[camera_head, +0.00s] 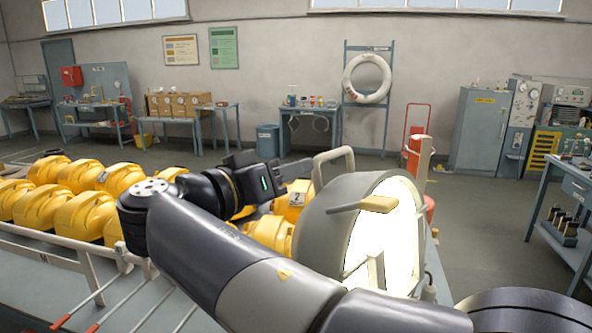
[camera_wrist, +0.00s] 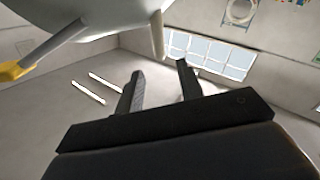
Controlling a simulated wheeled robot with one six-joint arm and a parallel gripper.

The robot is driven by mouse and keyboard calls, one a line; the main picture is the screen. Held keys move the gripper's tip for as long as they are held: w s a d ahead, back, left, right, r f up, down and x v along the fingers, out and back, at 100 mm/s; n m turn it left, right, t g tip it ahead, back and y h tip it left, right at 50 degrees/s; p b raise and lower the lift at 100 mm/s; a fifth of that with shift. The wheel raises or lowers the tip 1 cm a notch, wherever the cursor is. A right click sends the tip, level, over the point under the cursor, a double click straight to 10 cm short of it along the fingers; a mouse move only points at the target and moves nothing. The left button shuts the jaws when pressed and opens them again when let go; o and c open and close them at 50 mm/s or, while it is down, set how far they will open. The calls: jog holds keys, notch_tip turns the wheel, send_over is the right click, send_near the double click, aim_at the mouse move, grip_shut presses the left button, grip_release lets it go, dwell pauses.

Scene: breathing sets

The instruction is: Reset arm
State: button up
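My arm reaches across the head view from the lower right, and my gripper (camera_head: 298,172) is beside the handle of a large grey drum. In the wrist view the two dark fingers (camera_wrist: 160,68) stand apart with nothing between them. The grey drum (camera_head: 318,220) has a bright white open face, a loop handle on top and a lever with a yellow grip (camera_head: 379,204). In the wrist view part of the drum (camera_wrist: 75,18) and the yellow grip (camera_wrist: 14,71) show at upper left. Whether a finger touches the handle I cannot tell.
Yellow rounded cases (camera_head: 82,217) stand in rows on the left, behind a pale rail. A blue-grey cabinet (camera_head: 480,130) and a side table (camera_head: 575,187) are at right. A red hand truck (camera_head: 415,150) stands behind the drum. Open floor (camera_head: 465,225) lies between drum and side table.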

aim_at(335, 154)
jog(key=p+x, duration=0.3)
jog(key=x, duration=0.8)
jog(key=shift+d+r, duration=0.1)
jog(key=shift+s+d+r+m+p, duration=0.15)
jog(key=shift+s+m+p, duration=0.15)
jog(key=shift+s, duration=0.15)
